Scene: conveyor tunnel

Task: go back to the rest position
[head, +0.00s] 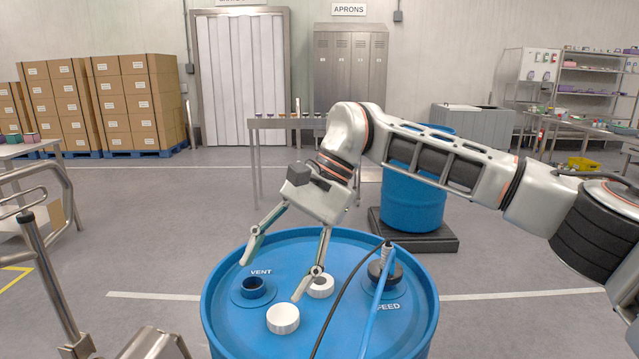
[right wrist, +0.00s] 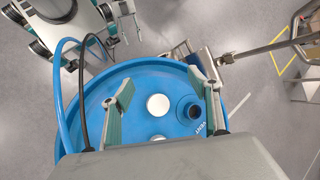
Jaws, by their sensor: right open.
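My right gripper (head: 272,272) reaches in from the right in the head view and hangs over the blue drum (head: 222,318). Its two fingers are spread wide and empty; they also show in the right wrist view (right wrist: 160,90). On the drum lid below are a white cap (head: 283,319), a second white round cap (head: 321,287) partly behind a finger, and the open dark vent port (head: 254,288). Pale gripper-like parts (right wrist: 122,18) at the top of the right wrist view look like my left gripper; their opening is unclear. The head view does not show it.
A feed fitting (head: 385,270) with a black and a blue hose rises from the lid's right side. A metal post and rail (head: 42,270) stand at left. Another blue drum (head: 412,200) stands on a dark base behind my right arm.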

